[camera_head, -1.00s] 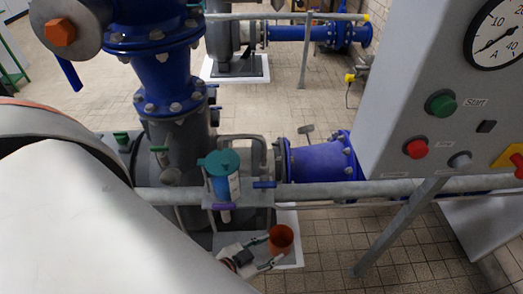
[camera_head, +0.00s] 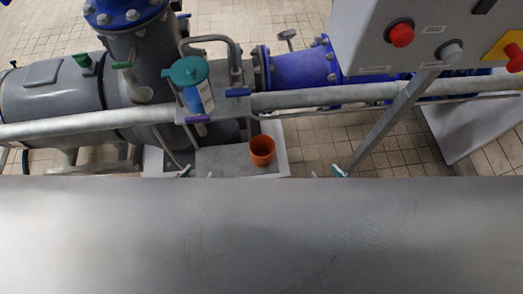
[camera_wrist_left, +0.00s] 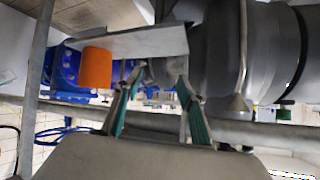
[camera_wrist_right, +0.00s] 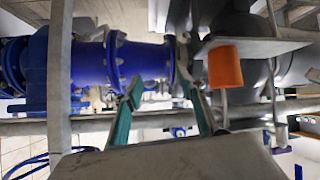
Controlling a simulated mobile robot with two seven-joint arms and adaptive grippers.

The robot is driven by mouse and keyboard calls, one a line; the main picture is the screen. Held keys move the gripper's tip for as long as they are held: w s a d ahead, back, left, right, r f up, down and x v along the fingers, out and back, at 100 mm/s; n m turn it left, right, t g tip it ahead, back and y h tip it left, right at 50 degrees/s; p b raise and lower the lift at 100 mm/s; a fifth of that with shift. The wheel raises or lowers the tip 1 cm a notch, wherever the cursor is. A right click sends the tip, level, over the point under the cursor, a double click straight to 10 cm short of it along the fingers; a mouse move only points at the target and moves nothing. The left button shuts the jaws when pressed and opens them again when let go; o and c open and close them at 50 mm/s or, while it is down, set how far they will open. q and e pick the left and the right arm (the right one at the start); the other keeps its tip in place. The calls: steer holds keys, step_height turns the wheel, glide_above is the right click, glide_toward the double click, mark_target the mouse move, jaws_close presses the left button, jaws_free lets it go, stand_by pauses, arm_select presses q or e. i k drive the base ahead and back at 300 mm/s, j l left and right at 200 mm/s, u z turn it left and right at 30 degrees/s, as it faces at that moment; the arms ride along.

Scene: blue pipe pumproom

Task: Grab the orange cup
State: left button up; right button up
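A grey pipe rail (camera_head: 320,97) crosses in front of the pump. A slanted post (camera_head: 390,122) and a control box (camera_head: 430,35) stand right. A wide grey surface fills the lower head view.

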mark_target(262, 147)
steer(key=l+u, duration=0.2)
steer(key=l, duration=0.85)
steer(key=k+l+u, duration=0.2)
steer(key=l, duration=0.8)
steer(key=i, duration=0.1)
